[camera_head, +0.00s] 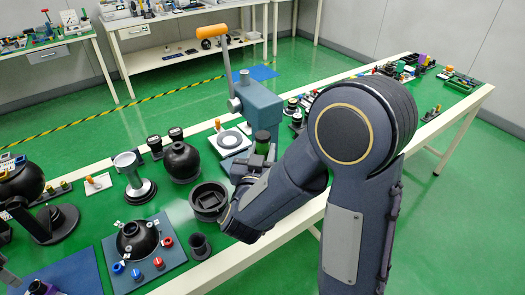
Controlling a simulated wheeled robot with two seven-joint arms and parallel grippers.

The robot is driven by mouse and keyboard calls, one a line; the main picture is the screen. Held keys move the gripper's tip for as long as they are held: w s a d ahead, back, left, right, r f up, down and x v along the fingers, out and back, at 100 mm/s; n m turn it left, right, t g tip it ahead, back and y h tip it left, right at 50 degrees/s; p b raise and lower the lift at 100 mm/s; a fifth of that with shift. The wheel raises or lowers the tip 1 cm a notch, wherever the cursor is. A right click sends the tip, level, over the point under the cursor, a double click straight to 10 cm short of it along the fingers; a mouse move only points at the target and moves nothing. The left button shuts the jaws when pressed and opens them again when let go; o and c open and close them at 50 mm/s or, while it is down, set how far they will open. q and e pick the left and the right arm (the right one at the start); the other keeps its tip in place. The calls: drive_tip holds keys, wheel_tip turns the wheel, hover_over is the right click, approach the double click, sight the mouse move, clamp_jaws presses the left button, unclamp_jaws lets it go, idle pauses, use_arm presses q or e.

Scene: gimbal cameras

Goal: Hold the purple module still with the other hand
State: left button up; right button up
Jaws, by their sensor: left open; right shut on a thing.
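A small purple block (424,59) stands among parts at the far right end of the long table; I cannot tell whether it is the purple module. My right gripper (254,163) is over the middle of the table, beside the grey press. It appears shut on a dark cylinder with a green band (262,144); its fingers are partly hidden by my wrist. My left gripper (22,283) is barely in view at the lower left corner, open, above a blue mat. Most of it is cut off by the frame.
A grey lever press with an orange handle (213,31) stands behind my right gripper. My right arm hides part of the table.

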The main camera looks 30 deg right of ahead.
sight(32, 286)
use_arm(q)
drive_tip(key=m, duration=0.8)
drive_tip(key=shift+s+d, duration=0.2)
drive_tip(key=shift+d, duration=0.05)
drive_tip(key=m, duration=0.4)
drive_tip(key=shift+s+d+m, duration=0.15)
drive_tip(key=shift+m, duration=0.15)
drive_tip(key=shift+f+m, duration=0.15)
drive_tip(key=shift+m, duration=0.35)
wheel_tip(32, 286, down, 12)
drive_tip(key=shift+r, duration=0.1)
drive_tip(key=c, duration=1)
drive_tip(key=o, duration=1)
wheel_tip(32, 286, up, 12)
drive_tip(key=shift+r, duration=0.1)
